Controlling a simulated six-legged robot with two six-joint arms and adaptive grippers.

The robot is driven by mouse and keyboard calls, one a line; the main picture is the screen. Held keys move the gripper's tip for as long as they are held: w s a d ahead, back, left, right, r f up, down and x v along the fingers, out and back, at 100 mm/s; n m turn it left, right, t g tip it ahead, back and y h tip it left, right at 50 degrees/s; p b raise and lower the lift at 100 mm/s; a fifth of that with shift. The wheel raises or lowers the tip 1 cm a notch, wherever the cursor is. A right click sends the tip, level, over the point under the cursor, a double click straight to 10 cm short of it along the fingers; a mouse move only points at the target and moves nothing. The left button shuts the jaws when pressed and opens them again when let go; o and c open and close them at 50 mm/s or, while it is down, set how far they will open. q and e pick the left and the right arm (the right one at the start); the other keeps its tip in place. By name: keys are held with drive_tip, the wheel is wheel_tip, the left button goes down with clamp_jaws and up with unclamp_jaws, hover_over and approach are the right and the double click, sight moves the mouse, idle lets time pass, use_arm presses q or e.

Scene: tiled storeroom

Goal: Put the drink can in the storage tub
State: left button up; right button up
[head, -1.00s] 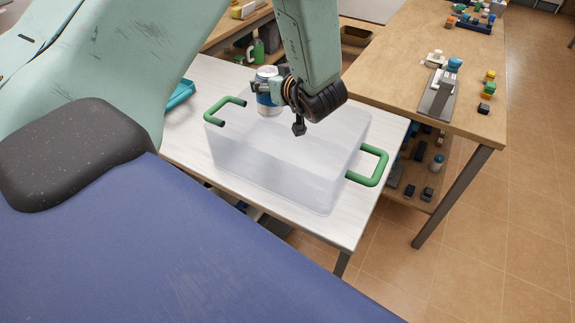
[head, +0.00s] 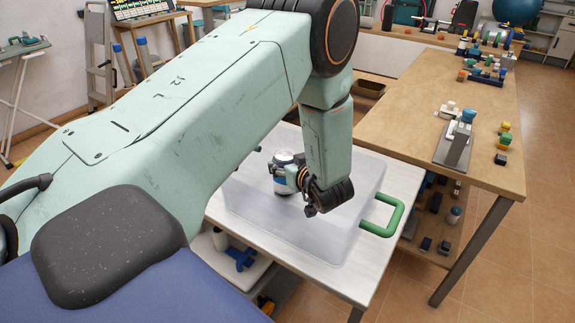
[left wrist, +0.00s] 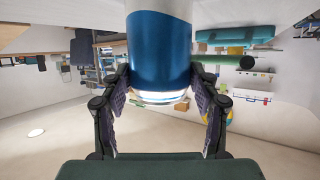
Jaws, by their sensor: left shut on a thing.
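The drink can (head: 284,178), white and blue with a pale top, is in my left gripper (head: 296,180), upright over the storage tub. In the left wrist view the can (left wrist: 160,50) is blue and sits between the two dark fingers of the gripper (left wrist: 160,95). The storage tub (head: 300,225) is translucent with green handles and stands on a white table. My arm hides its far left part. I cannot tell whether the can's base is below the tub's rim. My right gripper is not in view.
The white table (head: 395,185) has a narrow free strip around the tub. A wooden workbench (head: 400,115) with small blocks and a device stands behind to the right. A shelf below the white table holds a few items. Tiled floor (head: 500,255) is open at right.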

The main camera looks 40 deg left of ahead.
use_arm(q)
drive_tip(key=shift+w, duration=0.15)
drive_tip(key=o, duration=1)
drive_tip(key=shift+d, duration=0.1)
drive_tip(key=o, duration=0.3)
drive_tip(key=shift+r, duration=0.1)
drive_tip(key=shift+o, duration=0.9)
drive_tip(key=p+v, duration=0.1)
drive_tip(key=v, duration=0.6)
drive_tip(key=shift+s, duration=0.25)
drive_tip(key=shift+d+r, duration=0.1)
drive_tip(key=shift+d, duration=0.05)
